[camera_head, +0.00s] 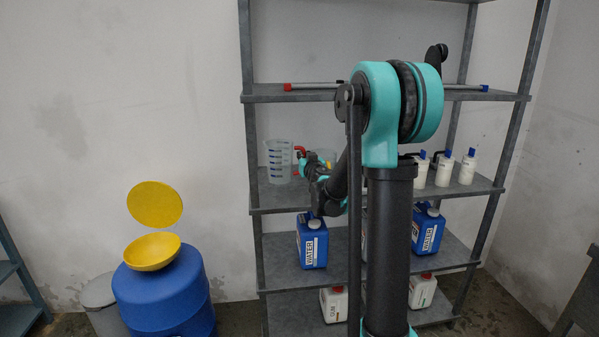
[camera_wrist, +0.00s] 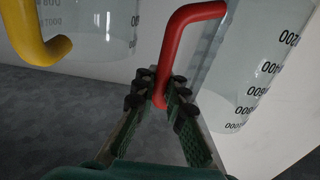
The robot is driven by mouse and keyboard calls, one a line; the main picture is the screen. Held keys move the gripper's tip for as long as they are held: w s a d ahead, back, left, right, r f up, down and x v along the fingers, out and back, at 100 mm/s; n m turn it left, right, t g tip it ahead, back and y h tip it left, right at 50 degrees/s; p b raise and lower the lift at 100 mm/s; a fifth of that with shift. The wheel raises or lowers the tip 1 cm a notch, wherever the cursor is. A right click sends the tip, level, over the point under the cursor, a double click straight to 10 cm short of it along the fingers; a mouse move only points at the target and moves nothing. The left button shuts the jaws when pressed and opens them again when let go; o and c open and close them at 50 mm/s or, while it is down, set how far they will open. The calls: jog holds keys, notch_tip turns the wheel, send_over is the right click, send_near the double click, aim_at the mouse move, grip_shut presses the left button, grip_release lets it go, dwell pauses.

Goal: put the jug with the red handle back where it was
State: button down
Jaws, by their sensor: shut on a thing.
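The clear jug with the red handle stands at the left end of the middle shelf in the head view (camera_head: 279,161). Its red handle (camera_head: 299,149) faces right. In the wrist view the jug (camera_wrist: 240,85) fills the right side, with black volume numbers on its wall. My gripper (camera_wrist: 160,95) is shut on the lower part of the red handle (camera_wrist: 180,35). In the head view my gripper is small beside the handle and partly hidden by my arm. I cannot tell from these views whether the jug's base touches the shelf.
A second clear jug (camera_wrist: 85,25) with a yellow handle (camera_wrist: 35,40) is close on the left in the wrist view. The middle shelf (camera_head: 273,198) also holds several white bottles (camera_head: 443,171) at right. Blue water canisters (camera_head: 312,243) stand below. A blue barrel (camera_head: 165,295) is at left.

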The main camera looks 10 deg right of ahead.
jog(key=shift+f, duration=2.6)
jog(key=c, duration=1.6)
grip_release()
